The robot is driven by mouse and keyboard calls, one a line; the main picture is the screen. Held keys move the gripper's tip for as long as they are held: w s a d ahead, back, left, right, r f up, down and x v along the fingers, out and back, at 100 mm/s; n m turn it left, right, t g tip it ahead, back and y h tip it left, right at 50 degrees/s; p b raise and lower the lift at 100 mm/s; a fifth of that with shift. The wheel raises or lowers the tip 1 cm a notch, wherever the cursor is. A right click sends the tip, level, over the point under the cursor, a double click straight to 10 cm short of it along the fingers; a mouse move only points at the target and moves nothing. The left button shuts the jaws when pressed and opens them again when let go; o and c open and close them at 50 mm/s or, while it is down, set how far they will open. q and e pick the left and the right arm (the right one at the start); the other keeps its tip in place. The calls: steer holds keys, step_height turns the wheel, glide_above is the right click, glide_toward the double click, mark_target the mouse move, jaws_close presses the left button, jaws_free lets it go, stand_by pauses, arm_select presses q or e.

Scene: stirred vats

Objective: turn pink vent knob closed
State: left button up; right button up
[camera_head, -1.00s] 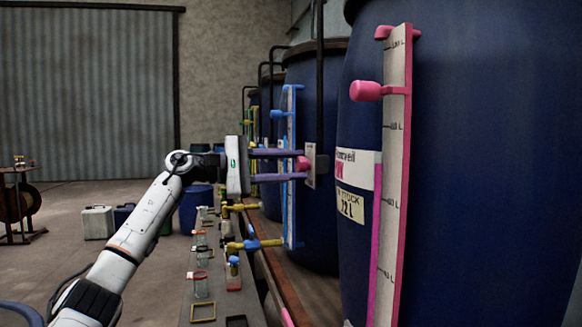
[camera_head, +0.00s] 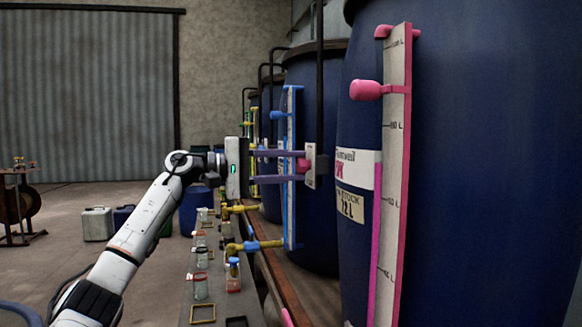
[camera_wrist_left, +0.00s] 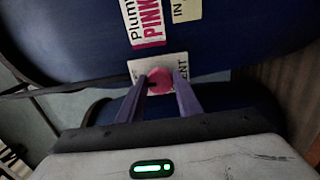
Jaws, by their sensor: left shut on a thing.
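The pink vent knob (camera_head: 303,165) sits on a small pale plate (camera_head: 311,160) at the side of a dark blue vat (camera_head: 322,215). My left gripper (camera_head: 300,166) comes in from the left, its two purple fingers shut on the knob, one above and one below it in the head view. In the left wrist view the round knob (camera_wrist_left: 160,80) shows between the fingertips, in front of the plate (camera_wrist_left: 141,68), whose lettering is partly covered and ends in "ENT". The knob's exact angle is hard to read. My right gripper is not in view.
A blue-framed level gauge (camera_head: 290,210) stands close to my left fingers. A large vat (camera_head: 480,180) with a pink gauge (camera_head: 395,170) and a pink side knob (camera_head: 366,90) fills the right. Jars (camera_head: 200,285) stand on a low bench below the arm. Open floor lies left.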

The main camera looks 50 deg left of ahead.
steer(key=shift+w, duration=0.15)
arm_select(q)
steer(key=o, duration=1)
steer(key=shift+o, duration=0.2)
steer(key=shift+s+a, duration=0.1)
steer(key=shift+s, duration=0.15)
steer(key=b+v, duration=0.4)
steer(key=v, duration=0.5)
steer(key=shift+s+a, duration=0.2)
steer(key=shift+s, duration=0.15)
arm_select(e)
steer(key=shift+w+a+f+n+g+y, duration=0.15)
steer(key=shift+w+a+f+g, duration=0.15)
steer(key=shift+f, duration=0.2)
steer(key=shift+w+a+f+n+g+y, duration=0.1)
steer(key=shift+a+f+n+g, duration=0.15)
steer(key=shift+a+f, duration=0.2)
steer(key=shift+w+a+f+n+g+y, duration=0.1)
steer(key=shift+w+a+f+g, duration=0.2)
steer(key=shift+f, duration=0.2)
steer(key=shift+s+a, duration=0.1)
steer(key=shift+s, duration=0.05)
